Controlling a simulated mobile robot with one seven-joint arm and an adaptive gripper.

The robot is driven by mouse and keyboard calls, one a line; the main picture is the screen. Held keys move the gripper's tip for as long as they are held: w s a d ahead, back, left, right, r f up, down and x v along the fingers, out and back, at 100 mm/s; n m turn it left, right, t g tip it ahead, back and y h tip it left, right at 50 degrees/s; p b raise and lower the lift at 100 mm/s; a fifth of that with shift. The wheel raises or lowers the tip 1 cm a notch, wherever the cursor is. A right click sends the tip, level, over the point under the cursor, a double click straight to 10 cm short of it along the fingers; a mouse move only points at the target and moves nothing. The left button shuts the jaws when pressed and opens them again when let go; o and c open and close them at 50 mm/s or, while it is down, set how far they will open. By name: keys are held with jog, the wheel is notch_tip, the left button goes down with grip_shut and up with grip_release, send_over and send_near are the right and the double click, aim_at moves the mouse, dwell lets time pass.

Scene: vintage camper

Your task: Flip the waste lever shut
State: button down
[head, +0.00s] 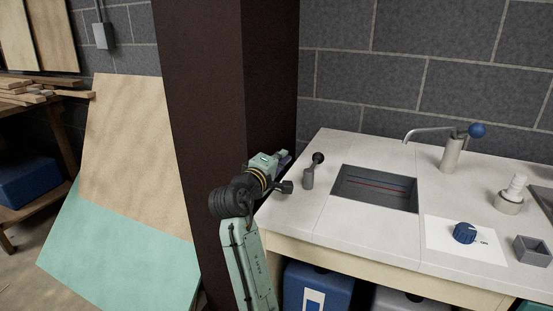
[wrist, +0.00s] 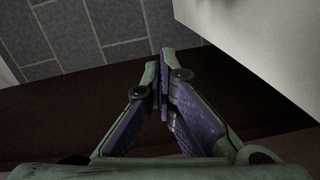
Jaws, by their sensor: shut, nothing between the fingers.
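The waste lever is most likely the short grey post with a black knob (head: 309,176) left of the sunken sink (head: 341,190) in the white counter. It stands nearly upright, its knob tipped slightly right. My gripper (head: 284,157) is left of the lever, by the dark column and the counter's back left corner, apart from the lever. In the wrist view my gripper (wrist: 161,78) has its purple-padded fingers together at the tips, with nothing between them. The lever does not show in the wrist view.
A tap with a blue knob (head: 453,151) stands behind the sink. A blue dial (head: 465,233), a white fitting (head: 512,195) and a small grey box (head: 533,251) are to the right. The dark column (head: 205,130) closely borders my arm. Wooden panels (head: 135,160) lean at left.

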jog(key=w+d, duration=0.1)
jog(key=w+d+p, duration=0.2)
jog(key=d, duration=0.1)
jog(key=shift+w+f, duration=0.2)
jog(key=shift+f, duration=0.05)
jog(key=shift+s+d+f, duration=0.1)
jog(key=shift+d+f, duration=0.1)
jog(key=shift+d, duration=0.4)
